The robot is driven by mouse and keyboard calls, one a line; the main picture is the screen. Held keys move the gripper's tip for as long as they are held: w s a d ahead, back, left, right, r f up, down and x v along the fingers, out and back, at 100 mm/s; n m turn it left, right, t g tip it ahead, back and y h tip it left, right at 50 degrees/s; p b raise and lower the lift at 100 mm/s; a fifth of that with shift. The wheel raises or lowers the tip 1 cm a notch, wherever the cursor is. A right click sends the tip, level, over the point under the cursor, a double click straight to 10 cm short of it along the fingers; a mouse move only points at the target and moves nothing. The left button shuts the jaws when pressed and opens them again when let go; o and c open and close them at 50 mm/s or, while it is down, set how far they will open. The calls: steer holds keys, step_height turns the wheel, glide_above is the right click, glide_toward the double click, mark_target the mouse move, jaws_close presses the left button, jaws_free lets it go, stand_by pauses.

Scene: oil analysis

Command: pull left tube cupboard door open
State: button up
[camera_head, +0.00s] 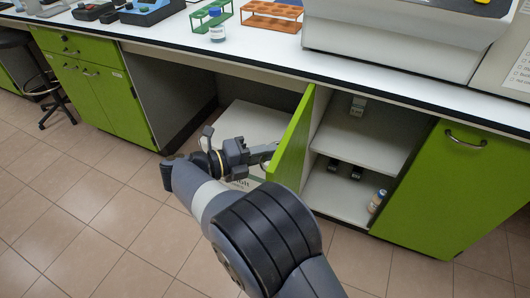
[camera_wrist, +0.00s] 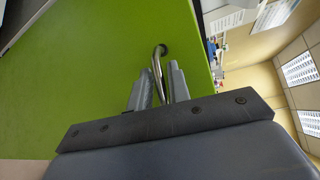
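The left tube cupboard door (camera_head: 296,138) is green and stands swung out from the cupboard (camera_head: 350,150), whose shelves show to its right. My gripper (camera_head: 268,154) is on the left, outer face of this door, at its handle. In the wrist view the green door (camera_wrist: 90,70) fills the left side. Its curved metal handle (camera_wrist: 157,62) runs between the two fingers of my gripper (camera_wrist: 160,85), which look closed around it. The finger contact is small and partly hidden in the head view.
A bottle (camera_head: 377,201) and small dark items stand inside the cupboard. A closed green door (camera_head: 455,190) is at right. A white bench top (camera_head: 260,48) with racks and an instrument (camera_head: 400,35) overhangs above. Tiled floor (camera_head: 90,200) is clear at left. A stool (camera_head: 45,85) stands far left.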

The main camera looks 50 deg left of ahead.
steer(key=p+v, duration=0.1)
steer(key=v, duration=0.9)
steer(key=shift+s, duration=0.4)
steer(key=shift+w+a, duration=0.1)
steer(key=shift+a, duration=0.05)
